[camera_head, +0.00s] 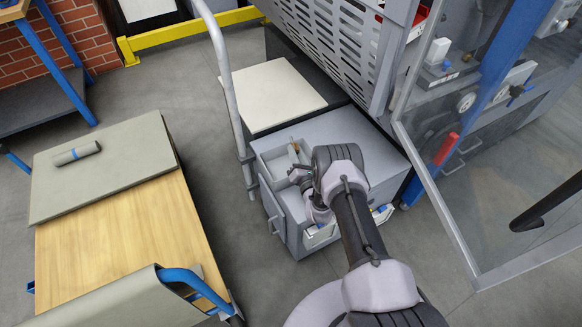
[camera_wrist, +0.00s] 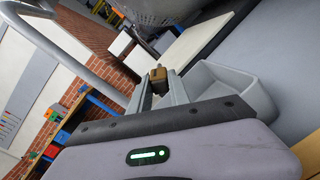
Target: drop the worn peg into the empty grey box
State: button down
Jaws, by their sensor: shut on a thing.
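The worn peg is a small brown, brass-like piece (camera_wrist: 158,82) held upright between the fingertips of my gripper (camera_wrist: 160,93) in the wrist view. In the head view my gripper (camera_head: 297,158) is over or just inside the grey box (camera_head: 263,167), an open shallow tray on top of a grey cabinet. The box also shows in the wrist view (camera_wrist: 232,85), right beside the fingers. The part of its inside that I see looks bare; my gripper and wrist hide the rest. I cannot tell how high the peg is above the box floor.
The grey cabinet (camera_head: 355,130) has small pale bins (camera_head: 320,236) at its front. A cream board (camera_head: 272,95) lies behind it. A tube handrail (camera_head: 226,85) rises at the left. A slotted grey machine housing (camera_head: 335,45) and glass door (camera_head: 495,130) stand close by. A wooden table (camera_head: 120,235) is left.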

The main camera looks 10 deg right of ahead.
jog(key=shift+r, duration=0.1)
jog(key=c, duration=1.1)
grip_release()
jog(key=shift+c, duration=0.2)
jog(key=s+d+p, duration=0.2)
jog(key=s+p, duration=0.6)
jog(key=s, duration=0.9)
jog(key=shift+s, duration=0.15)
